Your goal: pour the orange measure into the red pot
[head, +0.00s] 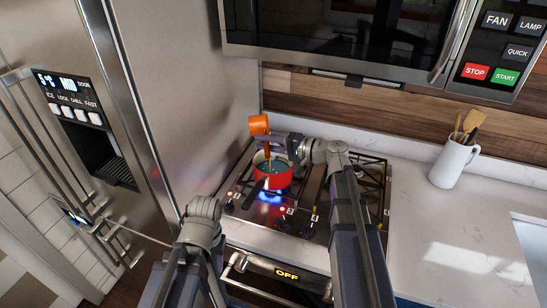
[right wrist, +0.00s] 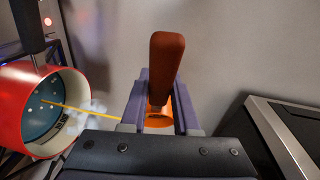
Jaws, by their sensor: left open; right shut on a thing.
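The orange measure (head: 259,124) is tilted above the red pot (head: 272,176). My right gripper (right wrist: 158,112) is shut on the measure, whose orange-brown handle (right wrist: 166,58) shows in the right wrist view. A thin orange stream (right wrist: 85,112) runs between the measure and the pot (right wrist: 12,108). The pot is upright on the hob, with dark teal contents and small pale specks. My left gripper (head: 200,228) is low in the head view, apart from the pot; its fingers are not clearly visible. How much is left inside the measure is hidden.
A blue flame (head: 269,197) burns under the pot, and pale steam shows beside it. The steel fridge (head: 175,90) stands close on the left. The microwave (head: 340,35) hangs above. A white jug of utensils (head: 452,165) stands on the right counter, which is otherwise largely clear.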

